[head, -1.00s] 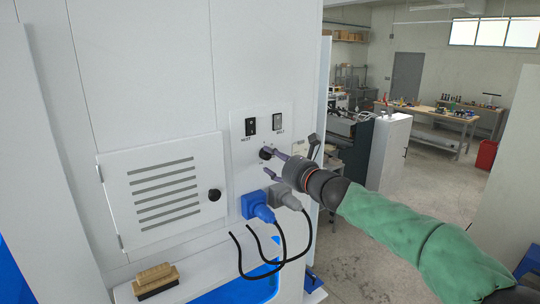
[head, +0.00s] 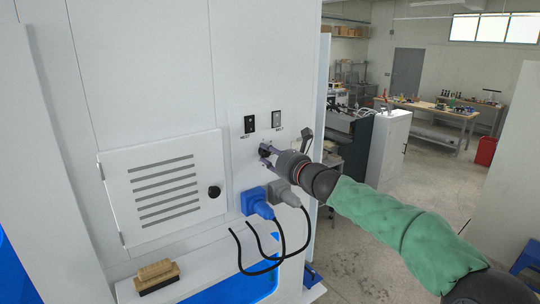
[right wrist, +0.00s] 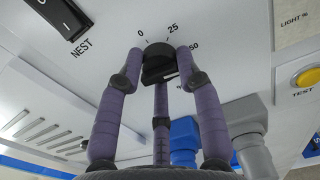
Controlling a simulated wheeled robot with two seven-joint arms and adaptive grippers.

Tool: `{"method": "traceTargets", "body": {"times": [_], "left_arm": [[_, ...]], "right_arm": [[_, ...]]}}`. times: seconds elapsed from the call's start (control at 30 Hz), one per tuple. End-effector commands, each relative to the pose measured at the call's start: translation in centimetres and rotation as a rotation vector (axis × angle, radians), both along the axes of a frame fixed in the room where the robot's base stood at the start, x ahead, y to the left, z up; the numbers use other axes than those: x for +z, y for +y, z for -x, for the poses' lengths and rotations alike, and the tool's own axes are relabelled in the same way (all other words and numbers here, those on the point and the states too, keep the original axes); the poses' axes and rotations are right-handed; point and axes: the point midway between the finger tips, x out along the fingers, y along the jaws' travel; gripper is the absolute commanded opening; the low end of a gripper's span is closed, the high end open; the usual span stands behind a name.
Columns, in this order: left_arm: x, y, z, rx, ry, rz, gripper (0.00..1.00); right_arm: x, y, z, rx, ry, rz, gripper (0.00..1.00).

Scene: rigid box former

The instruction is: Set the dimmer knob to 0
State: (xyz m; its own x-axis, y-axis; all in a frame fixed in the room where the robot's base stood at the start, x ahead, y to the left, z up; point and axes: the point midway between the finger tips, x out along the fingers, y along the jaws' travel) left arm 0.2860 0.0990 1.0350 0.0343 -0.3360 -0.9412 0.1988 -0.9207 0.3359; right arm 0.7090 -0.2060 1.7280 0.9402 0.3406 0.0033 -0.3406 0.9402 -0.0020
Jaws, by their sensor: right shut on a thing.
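The dimmer knob (right wrist: 158,62) is black and sits on the white panel in the right wrist view. Printed marks 0, 25 and 50 curve around its far side, with the 0 at upper left of the knob. My right gripper (right wrist: 160,75) has its purple fingers closed around the knob. In the head view the right gripper (head: 267,155) reaches the panel from the right and mostly hides the knob. I cannot tell for sure which mark the knob points to. My left gripper is in neither view.
A vented door (head: 165,190) is left; a brush (head: 156,276) lies on the ledge.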

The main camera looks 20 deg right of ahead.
Motion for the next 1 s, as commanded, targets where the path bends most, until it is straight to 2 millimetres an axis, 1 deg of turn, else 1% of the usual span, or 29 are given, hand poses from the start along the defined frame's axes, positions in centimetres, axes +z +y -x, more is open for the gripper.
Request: {"method": "traceTargets", "body": {"times": [0.03,0.17,0.37,0.57,1.0], "left_arm": [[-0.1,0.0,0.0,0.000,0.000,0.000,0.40],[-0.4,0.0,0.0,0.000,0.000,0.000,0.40],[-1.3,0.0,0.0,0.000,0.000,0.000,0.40],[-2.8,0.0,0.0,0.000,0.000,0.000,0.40],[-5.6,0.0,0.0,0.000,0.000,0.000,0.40]], "right_arm": [[-0.3,0.0,-0.1,0.000,0.004,0.005,0.03],[-0.4,0.0,-0.1,0.000,-0.005,0.028,0.03],[-0.6,0.1,-0.1,0.001,-0.036,0.118,0.03],[-0.7,0.1,-0.1,0.001,-0.093,0.272,0.03],[-0.7,0.0,-0.2,0.000,-0.235,0.668,0.03]]}}
